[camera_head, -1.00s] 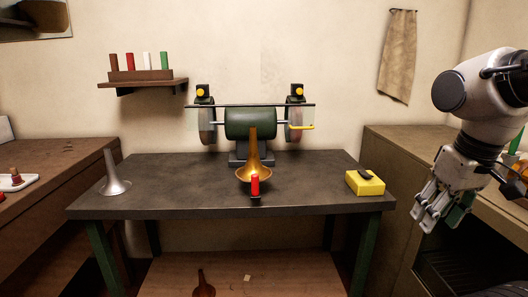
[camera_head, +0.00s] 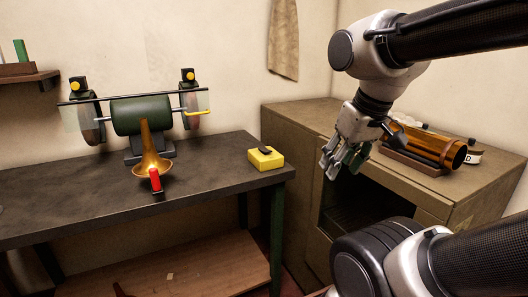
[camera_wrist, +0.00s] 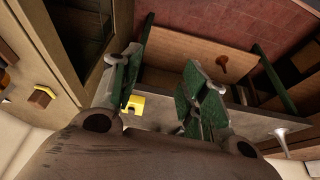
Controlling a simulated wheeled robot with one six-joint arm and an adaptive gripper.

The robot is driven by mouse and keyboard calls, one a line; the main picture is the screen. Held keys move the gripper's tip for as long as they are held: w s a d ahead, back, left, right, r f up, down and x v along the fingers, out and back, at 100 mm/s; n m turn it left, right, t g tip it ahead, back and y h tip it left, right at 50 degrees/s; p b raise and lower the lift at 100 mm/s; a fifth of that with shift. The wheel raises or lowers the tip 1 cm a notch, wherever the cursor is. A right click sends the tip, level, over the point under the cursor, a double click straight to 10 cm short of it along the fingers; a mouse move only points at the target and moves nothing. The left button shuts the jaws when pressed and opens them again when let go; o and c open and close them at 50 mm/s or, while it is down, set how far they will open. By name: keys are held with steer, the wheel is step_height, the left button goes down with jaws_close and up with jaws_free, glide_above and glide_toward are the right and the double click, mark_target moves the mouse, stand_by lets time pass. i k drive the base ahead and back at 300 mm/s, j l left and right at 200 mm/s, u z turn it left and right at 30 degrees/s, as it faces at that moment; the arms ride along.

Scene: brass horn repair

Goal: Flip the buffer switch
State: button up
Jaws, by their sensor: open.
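The buffer switch is a yellow box (camera_head: 265,161) with a black rocker (camera_head: 264,150) on top. It sits on the right end of the dark workbench. The green bench buffer (camera_head: 140,116) stands behind and to its left, with a wheel at each end. My gripper (camera_head: 338,168) is open and empty, to the right of the switch and apart from it, in front of the cabinet. In the wrist view, the yellow box (camera_wrist: 136,103) shows between the open fingers (camera_wrist: 162,62), close to the left one; its rocker cannot be made out there.
A brass horn bell (camera_head: 152,160) and a red-handled tool (camera_head: 155,181) are on the workbench (camera_head: 70,195). A wooden cabinet (camera_head: 290,120) with an open front stands at right, carrying an amber cylinder (camera_head: 425,146) in a cradle. A silver bell (camera_wrist: 281,136) shows in the wrist view.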

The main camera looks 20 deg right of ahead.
mark_target(263, 150)
steer(key=i+z, duration=0.25)
steer(key=i, duration=0.25)
steer(key=i+j+z, duration=0.25)
steer(key=i, duration=0.25)
steer(key=l, duration=0.1)
